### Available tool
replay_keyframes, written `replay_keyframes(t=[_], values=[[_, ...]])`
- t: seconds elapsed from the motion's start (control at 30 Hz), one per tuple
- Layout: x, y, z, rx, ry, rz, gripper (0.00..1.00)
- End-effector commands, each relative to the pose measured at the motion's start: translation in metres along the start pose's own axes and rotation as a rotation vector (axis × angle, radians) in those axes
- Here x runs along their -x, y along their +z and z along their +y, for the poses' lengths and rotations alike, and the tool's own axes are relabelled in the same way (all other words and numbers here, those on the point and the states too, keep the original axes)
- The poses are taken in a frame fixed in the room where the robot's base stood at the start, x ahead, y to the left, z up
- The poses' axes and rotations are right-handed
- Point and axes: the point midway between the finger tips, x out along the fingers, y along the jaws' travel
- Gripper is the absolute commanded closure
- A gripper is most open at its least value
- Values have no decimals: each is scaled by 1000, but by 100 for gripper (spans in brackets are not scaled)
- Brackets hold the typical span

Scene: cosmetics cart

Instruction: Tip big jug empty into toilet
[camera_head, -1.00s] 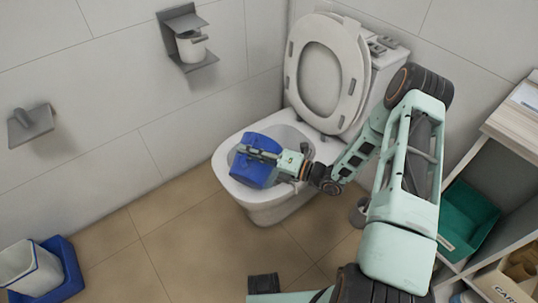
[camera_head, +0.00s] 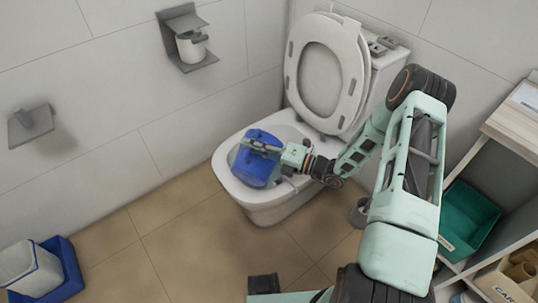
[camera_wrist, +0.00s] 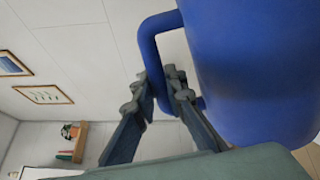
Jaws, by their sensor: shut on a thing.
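The big blue jug (camera_head: 256,169) is over the bowl of the white toilet (camera_head: 233,184), whose lid (camera_head: 323,68) is raised. My gripper (camera_head: 262,147) is shut on the jug's handle; the handle (camera_wrist: 150,42) shows between the fingers in the wrist view, beside the large blue body (camera_wrist: 255,70). The jug looks tilted, but the head view does not show clearly where its mouth points. Its contents and any stream are not visible. Part of the jug is hidden behind my gripper.
A shelf unit with a green bin (camera_head: 467,219) stands at the right. A blue tray (camera_head: 66,273) with a white bin (camera_head: 29,267) is at the lower left. A paper holder (camera_head: 186,38) is on the wall. The tiled floor between is clear.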

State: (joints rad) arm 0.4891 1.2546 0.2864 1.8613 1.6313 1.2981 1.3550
Motion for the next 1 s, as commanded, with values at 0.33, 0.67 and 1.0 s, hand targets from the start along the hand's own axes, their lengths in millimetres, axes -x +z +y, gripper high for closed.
replay_keyframes(t=[0.33, 0.67, 1.0], values=[[0, 9, -1, -30, 2, -1, 100], [0, 19, -1, -71, 2, 0, 100], [0, 18, -3, -79, 2, 1, 100]])
